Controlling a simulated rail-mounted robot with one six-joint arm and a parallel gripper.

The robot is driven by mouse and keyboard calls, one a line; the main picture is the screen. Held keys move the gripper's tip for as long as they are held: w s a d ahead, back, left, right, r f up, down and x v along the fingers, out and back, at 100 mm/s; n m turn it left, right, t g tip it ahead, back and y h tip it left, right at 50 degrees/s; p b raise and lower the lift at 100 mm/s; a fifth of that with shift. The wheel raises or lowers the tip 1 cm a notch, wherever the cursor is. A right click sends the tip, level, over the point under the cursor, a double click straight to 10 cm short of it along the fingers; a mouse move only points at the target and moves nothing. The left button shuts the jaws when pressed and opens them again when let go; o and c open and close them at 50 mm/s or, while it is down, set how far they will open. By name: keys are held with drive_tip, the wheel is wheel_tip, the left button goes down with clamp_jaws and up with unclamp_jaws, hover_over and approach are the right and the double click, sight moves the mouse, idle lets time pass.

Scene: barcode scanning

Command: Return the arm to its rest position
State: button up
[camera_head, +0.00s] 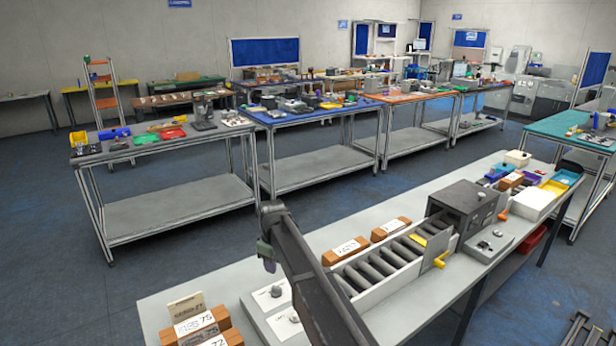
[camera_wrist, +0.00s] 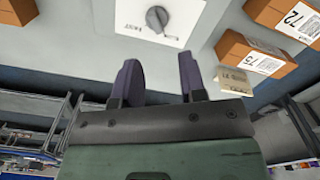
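My arm crosses the lower middle of the head view, over the near grey table (camera_head: 235,285). My gripper (camera_wrist: 160,80) shows in the wrist view with its two dark fingers apart and nothing between them. In the head view the fingers cannot be made out. In the wrist view a white panel with a dark rotary knob (camera_wrist: 157,18) lies beyond the fingertips, apart from them. Boxes with white labels (camera_wrist: 252,55) lie to the right of the fingers.
Labelled boxes (camera_head: 200,326) sit at the table's near left corner, and two more (camera_head: 391,229) lie behind the roller conveyor (camera_head: 385,262). A dark grey scanner housing (camera_head: 467,205) stands at the conveyor's far end. White and coloured bins (camera_head: 533,203) lie beyond. Open floor (camera_head: 200,250) lies left of the table.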

drive_tip(key=s+d+m, duration=1.2)
drive_tip(key=s+d, duration=1.5)
drive_tip(key=d, duration=0.3)
drive_tip(key=shift+s+d+m, duration=0.3)
drive_tip(key=shift+m, duration=0.1)
